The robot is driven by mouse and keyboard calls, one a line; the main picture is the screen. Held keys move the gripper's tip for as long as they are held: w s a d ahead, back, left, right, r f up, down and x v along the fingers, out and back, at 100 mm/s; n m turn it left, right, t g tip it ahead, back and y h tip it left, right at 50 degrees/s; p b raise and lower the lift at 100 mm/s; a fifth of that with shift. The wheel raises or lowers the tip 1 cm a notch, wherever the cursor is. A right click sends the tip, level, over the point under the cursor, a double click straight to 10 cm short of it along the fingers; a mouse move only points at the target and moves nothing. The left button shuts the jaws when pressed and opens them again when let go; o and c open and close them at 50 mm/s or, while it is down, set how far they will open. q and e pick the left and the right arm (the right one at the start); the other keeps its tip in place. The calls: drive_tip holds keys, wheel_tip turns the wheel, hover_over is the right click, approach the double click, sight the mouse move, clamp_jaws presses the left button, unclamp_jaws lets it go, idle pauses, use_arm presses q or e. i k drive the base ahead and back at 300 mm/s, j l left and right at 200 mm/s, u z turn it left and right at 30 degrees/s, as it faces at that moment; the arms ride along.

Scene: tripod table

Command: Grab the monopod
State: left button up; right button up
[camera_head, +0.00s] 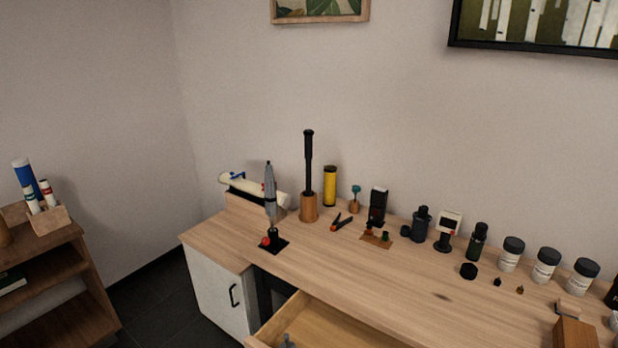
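A tall black pole, which looks like the monopod (308,165), stands upright in a round wooden holder (308,208) near the back left of the wooden table (350,262). Its lower end is hidden inside the holder. To its left and nearer, a slim grey upright object (270,190), perhaps a folded stand, rises from a black square base (273,245) with a red part.
A yellow cylinder (330,187) and orange-handled pliers (342,222) are close right of the pole. A white roll (255,190) lies behind left. Dark bottles and white jars (546,266) line the right. A drawer (310,325) is open at the front.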

sight(308, 133)
drive_tip(key=i+j+z, duration=0.35)
drive_tip(key=j, duration=0.15)
drive_tip(key=j+z, duration=0.3)
drive_tip(key=j, duration=0.2)
drive_tip(key=i+j+z, duration=0.15)
drive_tip(key=j+z, duration=0.2)
drive_tip(key=j, duration=0.25)
drive_tip(key=j+z, duration=0.3)
drive_tip(key=j, duration=0.3)
drive_tip(key=j+z, duration=0.35)
drive_tip(key=j, duration=0.25)
drive_tip(key=k+j+z, duration=0.15)
drive_tip(key=j+z, duration=0.15)
drive_tip(key=j, duration=0.25)
drive_tip(key=k+j+z, duration=0.15)
drive_tip(key=j+z, duration=0.2)
drive_tip(key=j, duration=0.25)
drive_tip(key=k+j+z, duration=0.3)
drive_tip(key=j, duration=0.2)
drive_tip(key=i, duration=0.05)
